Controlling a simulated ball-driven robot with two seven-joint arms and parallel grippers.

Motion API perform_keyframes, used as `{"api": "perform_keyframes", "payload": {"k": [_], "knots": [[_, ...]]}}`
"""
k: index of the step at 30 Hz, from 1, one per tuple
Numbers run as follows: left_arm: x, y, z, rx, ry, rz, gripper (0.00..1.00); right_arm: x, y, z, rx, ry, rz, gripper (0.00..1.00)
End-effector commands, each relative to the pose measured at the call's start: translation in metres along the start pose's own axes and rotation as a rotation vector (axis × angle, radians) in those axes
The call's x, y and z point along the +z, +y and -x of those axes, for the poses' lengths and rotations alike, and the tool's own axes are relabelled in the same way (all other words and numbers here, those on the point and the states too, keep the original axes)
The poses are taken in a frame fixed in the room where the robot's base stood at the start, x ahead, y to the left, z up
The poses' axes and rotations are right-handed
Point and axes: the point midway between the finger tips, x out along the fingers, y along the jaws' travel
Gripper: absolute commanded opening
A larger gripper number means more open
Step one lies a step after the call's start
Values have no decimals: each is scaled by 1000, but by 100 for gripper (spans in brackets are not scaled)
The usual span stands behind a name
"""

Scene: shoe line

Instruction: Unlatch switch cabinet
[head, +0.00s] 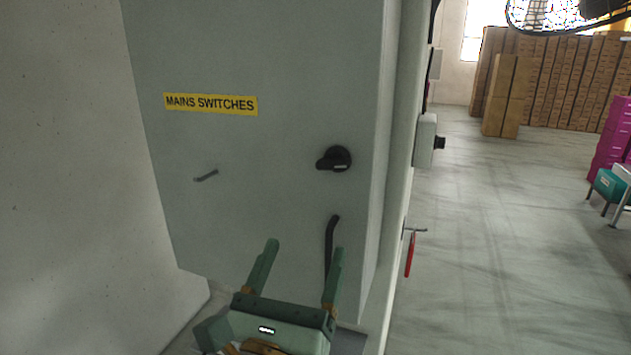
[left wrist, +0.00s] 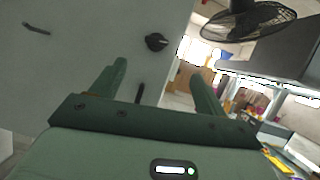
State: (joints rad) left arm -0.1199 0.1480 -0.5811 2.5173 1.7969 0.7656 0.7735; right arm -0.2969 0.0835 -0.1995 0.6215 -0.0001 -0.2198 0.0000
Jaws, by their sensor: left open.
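The grey switch cabinet (head: 260,55) fills the middle of the head view, its door shut, with a yellow "MAINS SWITCHES" label (head: 210,104). A black rotary knob (head: 334,158) sits on the right of the door. A black bar handle (head: 331,238) is below it, its lower part hidden behind my finger. My left gripper (head: 305,262) is open and empty in front of the cabinet's lower part, below the knob. In the left wrist view the cabinet (left wrist: 90,40) shows the knob (left wrist: 156,42) above the fingers and part of the handle (left wrist: 139,93) between them. My right gripper is not in view.
A small dark bar (head: 206,175) sits on the door's left. A grey box (head: 425,140) and a red-handled item (head: 410,253) are right of the cabinet. Stacked cartons (head: 555,80) stand far back. Open floor lies to the right. A fan (left wrist: 248,20) shows in the left wrist view.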

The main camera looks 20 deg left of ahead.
Motion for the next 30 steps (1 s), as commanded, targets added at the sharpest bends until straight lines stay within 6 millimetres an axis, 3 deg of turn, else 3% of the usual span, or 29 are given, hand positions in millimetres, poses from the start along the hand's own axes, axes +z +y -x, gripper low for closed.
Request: {"api": "perform_keyframes", "payload": {"k": [8,18,22,30], "knots": [[-7,3,-26,14,15,61,75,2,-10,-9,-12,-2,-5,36],[-14,4,-51,14,12,58,75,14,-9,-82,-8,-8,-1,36],[-5,4,-89,15,19,51,75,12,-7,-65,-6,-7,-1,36],[-7,4,-145,15,19,52,75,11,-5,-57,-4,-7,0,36]]}}
